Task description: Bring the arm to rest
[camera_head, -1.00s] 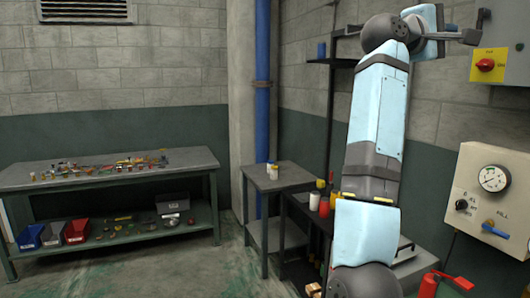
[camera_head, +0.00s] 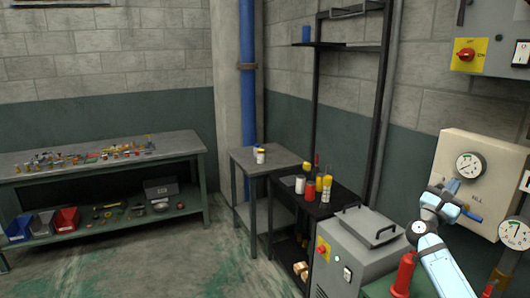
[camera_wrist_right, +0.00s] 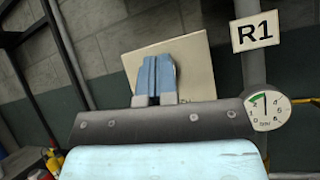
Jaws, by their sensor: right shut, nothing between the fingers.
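My right arm comes in at the lower right of the head view, with light blue links and grey joints. Its right gripper (camera_head: 453,187) is in front of the cream gauge panel (camera_head: 482,150). In the right wrist view, the two blue fingers of this gripper (camera_wrist_right: 156,60) are pressed together, with nothing between them. The cream panel (camera_wrist_right: 195,60) shows behind the fingers. I cannot tell the gap between fingers and panel. My left gripper is in neither view.
A grey machine (camera_head: 352,250) with a red knob stands left of my arm. A red cylinder (camera_head: 404,275) is close beside the arm. A black shelf holds bottles and cans (camera_head: 310,190). A workbench (camera_head: 100,165) with small parts stands at left. Open floor lies between.

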